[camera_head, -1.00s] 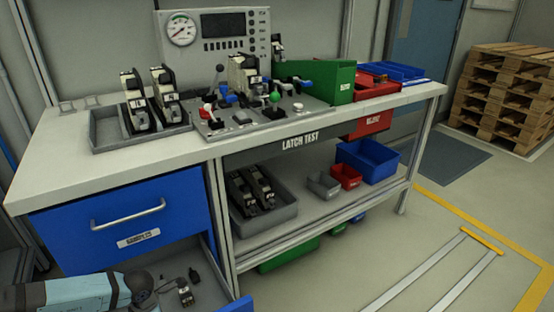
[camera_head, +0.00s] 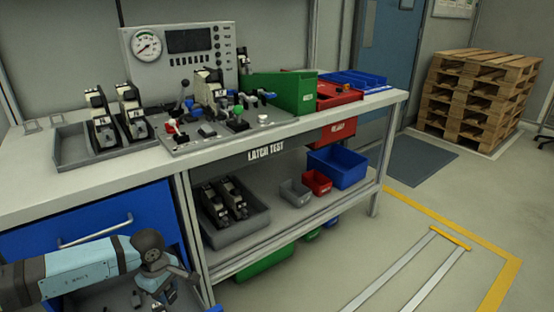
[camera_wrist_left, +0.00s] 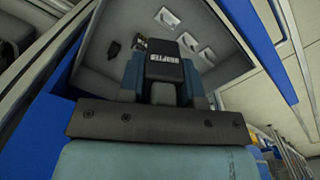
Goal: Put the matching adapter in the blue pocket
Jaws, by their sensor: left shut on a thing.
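My left gripper (camera_head: 170,290) is at the lower left of the head view, over the open drawer under the bench. In the left wrist view my left gripper (camera_wrist_left: 165,95) is shut on a black adapter (camera_wrist_left: 165,65) with white lettering on its face. Another small dark part (camera_wrist_left: 113,48) lies on the drawer floor beyond it. The drawer (camera_wrist_left: 85,60) is grey inside with blue outer faces. Blue parts show on the latch test fixture (camera_head: 215,130), but I cannot tell which is the blue pocket. My right gripper is not in view.
A grey tray (camera_head: 75,160) with two black-and-white devices stands on the bench. A green bin (camera_head: 290,95), a red bin (camera_head: 338,112) and blue trays (camera_head: 360,80) stand to its right. The shelf below holds a grey tray (camera_head: 240,232) and small bins. Open floor lies right.

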